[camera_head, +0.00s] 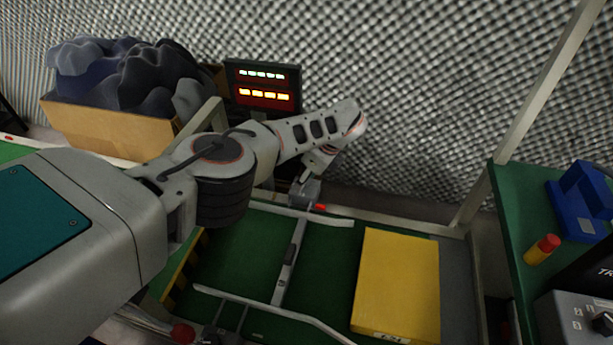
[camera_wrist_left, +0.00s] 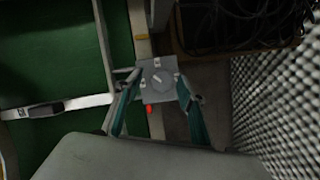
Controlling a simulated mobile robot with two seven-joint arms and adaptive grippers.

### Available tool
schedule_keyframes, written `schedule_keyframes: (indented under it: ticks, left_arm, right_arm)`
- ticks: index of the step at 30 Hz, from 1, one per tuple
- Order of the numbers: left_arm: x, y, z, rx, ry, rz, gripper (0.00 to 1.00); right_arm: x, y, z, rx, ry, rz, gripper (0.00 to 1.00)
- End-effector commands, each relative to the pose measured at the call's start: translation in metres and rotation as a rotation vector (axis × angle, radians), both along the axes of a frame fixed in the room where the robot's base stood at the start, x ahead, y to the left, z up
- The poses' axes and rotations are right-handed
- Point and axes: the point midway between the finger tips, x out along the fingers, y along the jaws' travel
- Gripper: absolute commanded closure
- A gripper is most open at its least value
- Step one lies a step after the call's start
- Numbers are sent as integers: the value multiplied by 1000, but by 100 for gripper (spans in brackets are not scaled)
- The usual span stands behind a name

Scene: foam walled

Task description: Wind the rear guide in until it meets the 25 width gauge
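The rear guide (camera_head: 310,214) is a pale rail along the back of the green bed; it also shows in the left wrist view (camera_wrist_left: 104,45). A grey block with a round dial (camera_wrist_left: 157,78) sits behind it, with a red tip beside it; in the head view this block (camera_head: 305,192) is partly hidden by my arm. My left gripper (camera_wrist_left: 158,84) is open, its teal fingers either side of the block; I cannot tell whether they touch it. A yellow block (camera_head: 400,285), seemingly the width gauge, lies flat right of the crossbar (camera_head: 290,262), its label unreadable. My right gripper is out of view.
The front guide (camera_head: 270,305) runs across the near side. A two-row lit display (camera_head: 263,87) stands behind the bed. A cardboard box (camera_head: 108,128) of dark foam is back left. A green side table (camera_head: 520,215) holds a blue fixture (camera_head: 580,205) and a red-yellow cylinder (camera_head: 541,250).

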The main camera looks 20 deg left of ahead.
Motion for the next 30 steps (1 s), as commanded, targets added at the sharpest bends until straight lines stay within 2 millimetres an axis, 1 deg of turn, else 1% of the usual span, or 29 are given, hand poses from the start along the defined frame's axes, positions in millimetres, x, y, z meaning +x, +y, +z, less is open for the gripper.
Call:
schedule_keyframes:
  ticks: [6,8,11,13,18,22,25,30]
  left_arm:
    - [1,0,3,0,-5,-3,60]
    - [2,0,4,0,-5,-10,60]
    - [2,0,8,0,-9,-42,60]
    - [2,1,11,-1,-11,-86,60]
    - [3,2,17,0,-18,-259,60]
    - [2,3,14,0,-16,-412,60]
    - [0,3,9,-2,-11,-516,60]
    - [-2,4,3,-3,-5,-677,60]
  right_arm:
    - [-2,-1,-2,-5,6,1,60]
    - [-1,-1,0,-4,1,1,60]
    - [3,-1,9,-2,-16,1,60]
    - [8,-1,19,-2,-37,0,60]
    - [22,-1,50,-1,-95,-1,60]
    - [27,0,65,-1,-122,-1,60]
    - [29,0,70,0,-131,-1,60]
    - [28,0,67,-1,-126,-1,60]
